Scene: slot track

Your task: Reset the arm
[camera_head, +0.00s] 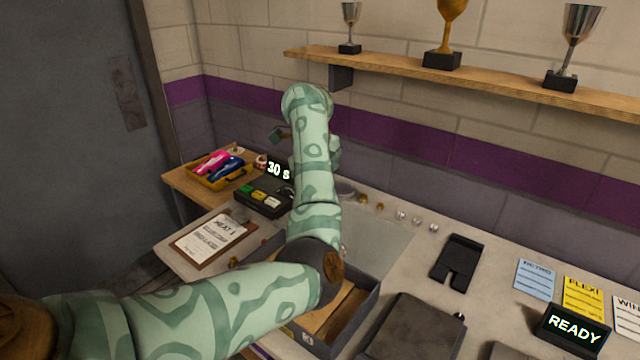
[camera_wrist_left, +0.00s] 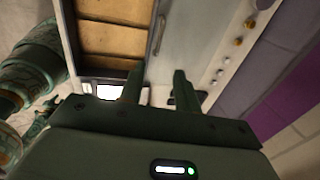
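My left arm (camera_head: 315,170) comes in from the left in the head view, bends at the elbow over a dark open-topped box and rises toward the back wall. Its hand is mostly hidden behind the forearm. In the left wrist view my left gripper (camera_wrist_left: 157,76) shows two fingers standing apart with a clear gap between them and nothing held. Beyond the fingers are the box's wooden inside (camera_wrist_left: 108,38) and a pale grey surface.
The box (camera_head: 345,325) lies under my elbow. A clipboard (camera_head: 208,240), a timer reading 30 s (camera_head: 265,200) and a yellow tray (camera_head: 222,178) stand left. A black slotted holder (camera_head: 457,262), cards and a READY sign (camera_head: 575,327) are right. A trophy shelf (camera_head: 460,75) hangs above.

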